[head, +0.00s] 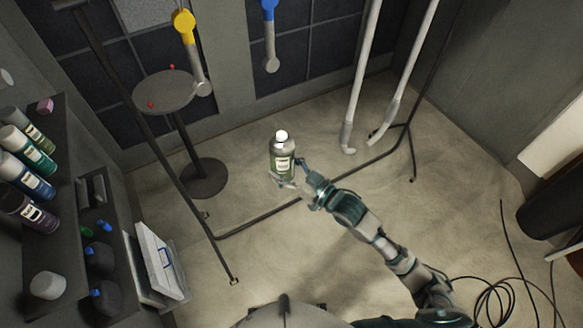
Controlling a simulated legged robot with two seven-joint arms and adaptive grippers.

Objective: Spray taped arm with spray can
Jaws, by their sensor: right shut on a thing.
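A spray can (282,158) with a green-grey body, a pale label and a white top is held upright, away from my body. My right gripper (286,182) is shut on its lower part. Two long pale arms (362,75) (408,80) hang at the upper right, apart from the can. A grey arm piece with a yellow end (185,25) and one with a blue end (269,10) are at the top. I cannot tell which piece is the taped arm. My left gripper is not in view.
A round stand (163,90) with small red items is at the upper left. A dark rack frame (260,219) crosses the floor. A shelf (70,190) at the left holds several cans. Cables (495,298) lie at the lower right. Floor around the can is mostly clear.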

